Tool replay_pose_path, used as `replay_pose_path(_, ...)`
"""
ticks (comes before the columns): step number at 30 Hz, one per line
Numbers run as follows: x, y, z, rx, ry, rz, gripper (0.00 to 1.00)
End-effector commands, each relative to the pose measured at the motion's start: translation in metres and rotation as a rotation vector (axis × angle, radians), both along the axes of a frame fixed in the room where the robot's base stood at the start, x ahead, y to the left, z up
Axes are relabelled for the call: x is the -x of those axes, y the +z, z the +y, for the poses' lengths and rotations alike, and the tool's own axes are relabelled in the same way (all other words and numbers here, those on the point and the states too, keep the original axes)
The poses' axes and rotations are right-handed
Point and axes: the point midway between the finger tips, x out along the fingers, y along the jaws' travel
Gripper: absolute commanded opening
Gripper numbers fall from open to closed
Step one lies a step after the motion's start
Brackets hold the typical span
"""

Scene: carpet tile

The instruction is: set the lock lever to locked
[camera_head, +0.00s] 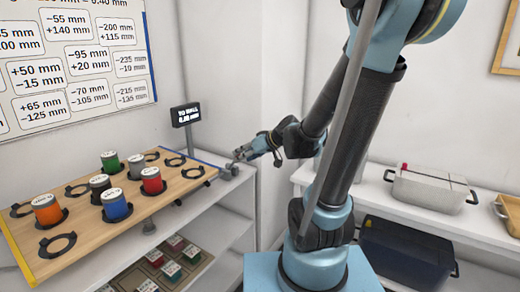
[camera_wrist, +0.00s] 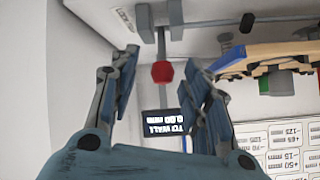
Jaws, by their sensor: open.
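A lever with a red knob (camera_wrist: 162,71) on a grey stem shows in the wrist view, which is upside down. I take it for the lock lever. The knob lies between my open fingers as seen there, with clear space on both sides, and I see no contact. My gripper (camera_wrist: 160,88) is open and empty. In the head view my gripper (camera_head: 239,154) is near the right end of the shelf unit, above a grey fitting (camera_head: 230,173). The red knob cannot be made out in the head view.
A wooden board (camera_head: 110,232) with dark rings and several coloured cans lies left of my gripper. A small display (camera_head: 185,115) reading "TO WALL" stands behind it. Walls close in behind. A grey lidded box (camera_head: 430,190) sits on the right shelf.

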Motion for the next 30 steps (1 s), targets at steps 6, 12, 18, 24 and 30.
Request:
replay_pose_path(6,0.01,0.01,-0.012,0.0,-0.003,0.001,0.43)
replay_pose_path(12,0.018,0.019,-0.023,0.001,-0.003,0.001,0.43)
replay_pose_path(18,0.026,0.029,-0.035,0.001,-0.005,0.001,0.43)
replay_pose_path(24,0.036,0.039,-0.046,0.001,-0.006,0.0,0.43)
replay_pose_path(30,0.044,0.049,-0.058,0.002,-0.007,0.001,0.43)
